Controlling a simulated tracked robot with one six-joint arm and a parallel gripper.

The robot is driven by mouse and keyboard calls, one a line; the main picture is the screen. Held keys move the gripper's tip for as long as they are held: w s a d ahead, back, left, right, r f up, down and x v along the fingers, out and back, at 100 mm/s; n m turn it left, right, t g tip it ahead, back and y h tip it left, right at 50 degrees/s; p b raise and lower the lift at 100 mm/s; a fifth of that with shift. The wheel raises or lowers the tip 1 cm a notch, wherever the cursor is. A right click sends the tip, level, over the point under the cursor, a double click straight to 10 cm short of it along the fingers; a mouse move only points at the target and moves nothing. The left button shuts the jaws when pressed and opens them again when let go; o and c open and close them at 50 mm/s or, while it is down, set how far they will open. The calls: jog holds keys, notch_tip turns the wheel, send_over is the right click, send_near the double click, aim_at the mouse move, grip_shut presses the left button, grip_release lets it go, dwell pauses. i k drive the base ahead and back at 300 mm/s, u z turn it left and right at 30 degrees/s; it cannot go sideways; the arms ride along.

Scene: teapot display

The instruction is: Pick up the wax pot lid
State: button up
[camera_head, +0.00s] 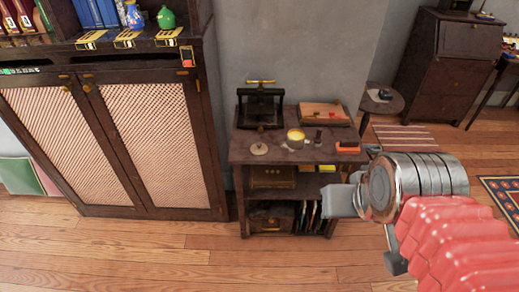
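The wax pot lid (259,149) looks like a small pale round disc with a knob. It lies on the top of a small dark wooden stand (243,155), near the front left. A small pot of yellow wax (296,138) stands open to the right of the lid and a little behind it. My gripper (345,201) is at the right front of the stand, apart from the lid. Its fingers are seen from a poor angle, so I cannot tell whether they are open or shut. I see nothing held in it.
A black press (261,107) stands behind the lid. A wooden tray (324,115), small dark stampers (318,136) and an orange box (347,147) share the stand top. A tall cabinet (115,150) is close on the left. Wooden floor (200,265) in front is clear.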

aim_at(258, 148)
jog(key=z, duration=0.65)
jog(key=i, duration=0.95)
jog(key=u, duration=2)
